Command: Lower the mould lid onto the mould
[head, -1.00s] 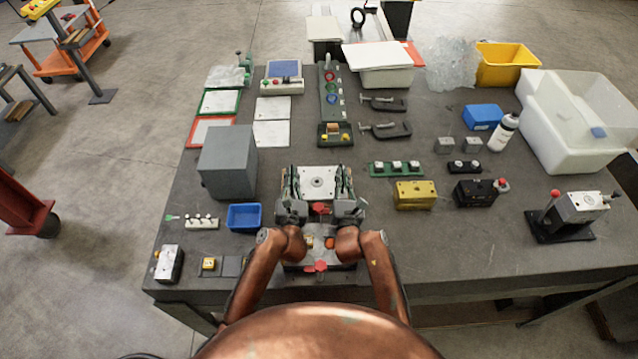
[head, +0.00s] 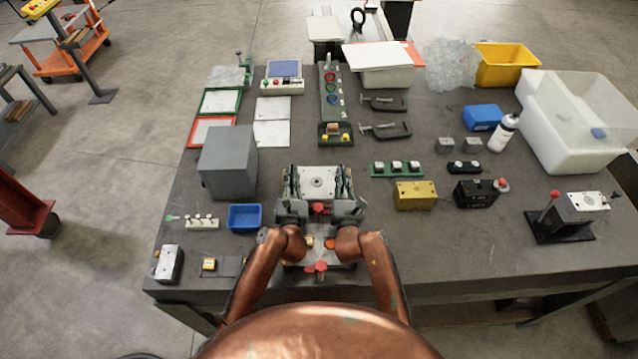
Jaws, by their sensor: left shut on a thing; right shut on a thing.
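The mould lid (head: 318,182) is a pale metal plate with a round feature in its middle, near the table's centre front in the head view. My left gripper (head: 292,190) is shut on its left side and my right gripper (head: 346,190) on its right side. The mould (head: 318,258) shows partly between my forearms, nearer to me, with a red knob at its front. My arms and grippers hide much of it. I cannot tell how large the gap between lid and mould is.
A blue tray (head: 244,217) and a grey box (head: 228,162) stand close on the left. A yellow block (head: 415,195) and a black block (head: 480,192) stand on the right. The tabletop (head: 420,250) is clear at the front right.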

